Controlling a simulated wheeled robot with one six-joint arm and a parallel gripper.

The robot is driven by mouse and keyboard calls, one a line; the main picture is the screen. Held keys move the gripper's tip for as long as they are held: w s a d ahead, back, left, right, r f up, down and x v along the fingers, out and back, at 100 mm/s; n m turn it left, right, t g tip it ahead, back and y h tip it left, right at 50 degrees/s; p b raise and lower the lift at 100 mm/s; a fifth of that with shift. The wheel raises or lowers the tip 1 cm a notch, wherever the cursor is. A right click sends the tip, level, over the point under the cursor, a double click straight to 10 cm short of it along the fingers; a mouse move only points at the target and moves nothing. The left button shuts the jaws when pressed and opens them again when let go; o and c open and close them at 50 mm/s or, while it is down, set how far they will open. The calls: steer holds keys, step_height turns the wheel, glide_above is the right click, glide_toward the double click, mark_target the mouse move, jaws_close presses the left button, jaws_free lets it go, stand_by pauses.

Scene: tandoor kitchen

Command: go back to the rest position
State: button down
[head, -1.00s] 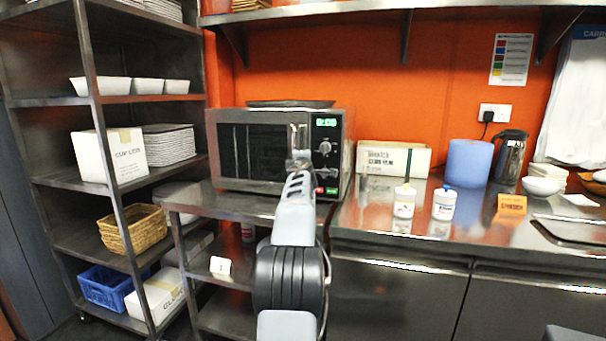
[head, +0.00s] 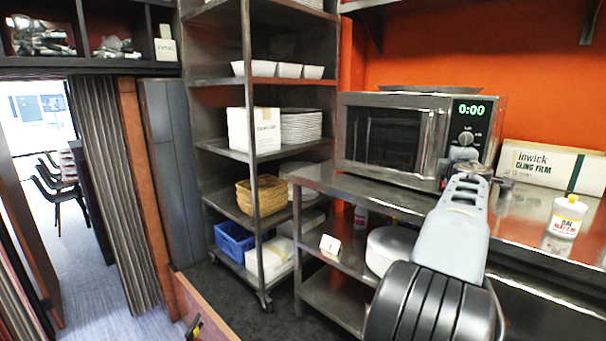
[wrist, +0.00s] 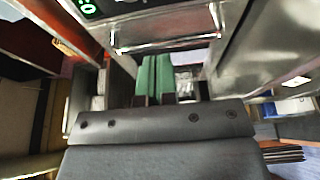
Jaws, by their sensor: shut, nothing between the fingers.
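My arm reaches out at the right of the head view, and its end stands in front of the microwave (head: 395,135). The arm's own links largely hide my gripper in the head view. In the wrist view my gripper (wrist: 155,75) shows green finger pads close together, shut with nothing held. The microwave is a steel box with a dark door, which looks closed, and a green display reading 0:00. Part of its control panel (wrist: 88,8) shows at the top left of the wrist view.
A metal rack (head: 228,152) with bowls, plates and baskets stands left of the microwave's steel table (head: 325,178). A cling film box (head: 545,168) and a white bottle (head: 566,216) stand on the right counter. An open doorway with a curtain (head: 112,190) is at far left.

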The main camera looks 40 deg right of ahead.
steer(key=w+a+r+m+y+p, duration=0.2)
steer(key=w+a+r+m+p, duration=0.3)
steer(key=w+a+p, duration=0.7)
steer(key=w+a+m+g+y+p, duration=0.15)
steer(key=a+y+p, duration=0.3)
steer(key=a, duration=1.05)
steer(key=s+a+f+g+y+p, duration=0.1)
steer(key=s+a+f+y+p, duration=0.1)
steer(key=a, duration=0.7)
steer(key=s+a+f+g+y+p, duration=0.2)
steer(key=s+a+f+y+p, duration=0.1)
steer(key=a, duration=0.6)
steer(key=s+a+f+g+y+p, duration=0.1)
steer(key=s+a+f+y+p, duration=0.2)
steer(key=s+a+p, duration=0.3)
steer(key=a+y, duration=0.1)
steer(key=a, duration=0.3)
steer(key=shift+g, duration=0.25)
